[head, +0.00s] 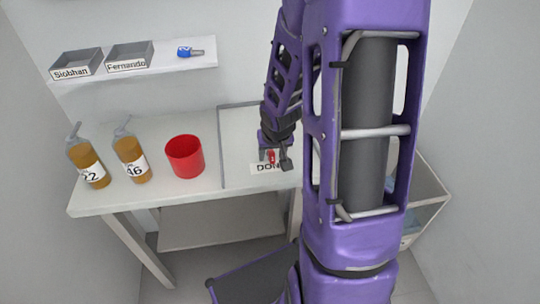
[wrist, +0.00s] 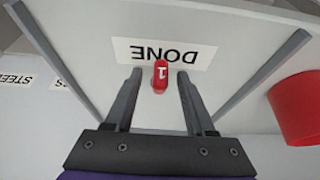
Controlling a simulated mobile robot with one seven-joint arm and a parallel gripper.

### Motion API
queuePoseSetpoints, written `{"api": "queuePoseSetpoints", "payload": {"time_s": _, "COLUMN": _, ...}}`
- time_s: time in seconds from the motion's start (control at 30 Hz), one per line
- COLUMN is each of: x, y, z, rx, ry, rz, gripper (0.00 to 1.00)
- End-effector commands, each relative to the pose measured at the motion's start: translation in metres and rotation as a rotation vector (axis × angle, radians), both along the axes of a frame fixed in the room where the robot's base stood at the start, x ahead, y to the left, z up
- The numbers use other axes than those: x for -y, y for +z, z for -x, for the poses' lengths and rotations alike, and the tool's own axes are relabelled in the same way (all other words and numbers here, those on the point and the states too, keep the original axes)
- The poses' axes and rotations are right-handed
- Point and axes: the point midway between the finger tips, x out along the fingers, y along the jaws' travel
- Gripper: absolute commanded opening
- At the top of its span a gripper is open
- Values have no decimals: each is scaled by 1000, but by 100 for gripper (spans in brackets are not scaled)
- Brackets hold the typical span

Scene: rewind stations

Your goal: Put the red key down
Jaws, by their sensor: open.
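The red key (wrist: 160,78) shows between my gripper's fingers in the wrist view, with a white "1" on it. It is at the edge of the white DONE label (wrist: 180,53). My gripper (wrist: 160,95) is open, with a gap on each side of the key. I cannot tell whether the key's underside touches the surface. In the head view my gripper (head: 275,163) is low over the marked-off area of the table, and the red key (head: 271,156) shows as a small red spot by the fingers. My arm hides part of this area.
A red cup (head: 185,157) stands left of the area's raised edge (head: 222,165). Two brown bottles (head: 131,158) (head: 88,164) stand farther left. The wall shelf (head: 175,61) holds trays labelled Siobhan (head: 75,64) and Fernando (head: 129,57), and a blue key (head: 185,52).

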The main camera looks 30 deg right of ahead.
Motion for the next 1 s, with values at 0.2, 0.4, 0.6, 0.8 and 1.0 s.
{"api": "queuePoseSetpoints", "payload": {"time_s": 0.2, "x": 0, "y": 1, "z": 0, "rx": 1, "ry": 0, "rz": 0, "gripper": 39}}
{"api": "queuePoseSetpoints", "payload": {"time_s": 0.4, "x": 0, "y": 2, "z": 0, "rx": 1, "ry": 0, "rz": 0, "gripper": 3}}
{"api": "queuePoseSetpoints", "payload": {"time_s": 0.6, "x": 0, "y": 2, "z": 0, "rx": 1, "ry": 0, "rz": 0, "gripper": 0}}
{"api": "queuePoseSetpoints", "payload": {"time_s": 0.8, "x": 0, "y": 2, "z": 0, "rx": 1, "ry": 0, "rz": 0, "gripper": 0}}
{"api": "queuePoseSetpoints", "payload": {"time_s": 1.0, "x": 1, "y": 25, "z": 0, "rx": 3, "ry": -2, "rz": 0, "gripper": 0}}
